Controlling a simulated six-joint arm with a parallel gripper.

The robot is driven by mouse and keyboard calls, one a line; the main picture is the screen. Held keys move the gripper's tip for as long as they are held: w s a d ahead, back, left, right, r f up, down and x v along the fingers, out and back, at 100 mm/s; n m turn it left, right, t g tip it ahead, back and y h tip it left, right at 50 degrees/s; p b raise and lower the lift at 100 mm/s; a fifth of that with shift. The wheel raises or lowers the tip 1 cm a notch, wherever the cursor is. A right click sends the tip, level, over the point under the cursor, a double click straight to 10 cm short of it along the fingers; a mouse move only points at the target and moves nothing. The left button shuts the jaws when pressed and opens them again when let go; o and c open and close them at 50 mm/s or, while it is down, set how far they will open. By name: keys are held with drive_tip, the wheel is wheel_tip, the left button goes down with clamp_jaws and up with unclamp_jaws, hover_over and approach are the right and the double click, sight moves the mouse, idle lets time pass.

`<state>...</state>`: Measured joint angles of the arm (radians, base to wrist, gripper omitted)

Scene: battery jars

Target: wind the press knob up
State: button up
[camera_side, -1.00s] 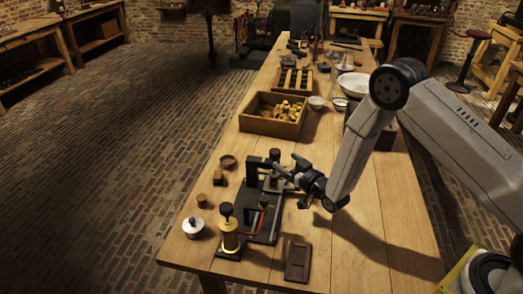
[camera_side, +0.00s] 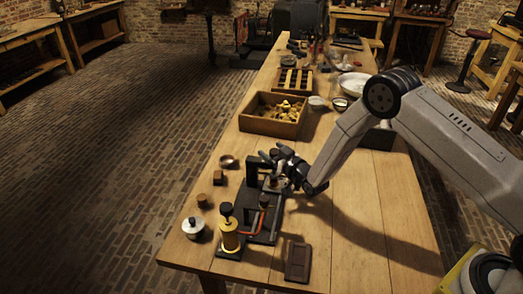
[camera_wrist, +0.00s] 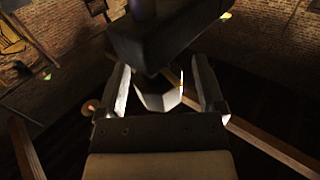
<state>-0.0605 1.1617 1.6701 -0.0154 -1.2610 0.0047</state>
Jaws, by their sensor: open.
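The press is a black frame (camera_side: 251,176) on a dark base near the table's left edge. My gripper (camera_side: 275,156) is at its top in the side view and hides much of the press head. In the wrist view my open gripper (camera_wrist: 163,72) has one finger on each side of a faceted knob-like piece (camera_wrist: 158,98), with dark gaps between it and the fingers. A dark block (camera_wrist: 165,30) of the press shows just beyond. I cannot tell whether a finger touches anything.
A jar with yellow winding and a black knob (camera_side: 229,236) stands at the base's near end. A wooden box (camera_side: 272,117) stands farther back. Bare table lies right of the press.

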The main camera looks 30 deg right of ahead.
drive_tip(key=shift+w, duration=0.4)
clamp_jaws()
drive_tip(key=shift+a+n+y, duration=0.15)
drive_tip(key=shift+n+y, duration=0.65)
drive_tip(key=shift+y, duration=0.5)
unclamp_jaws()
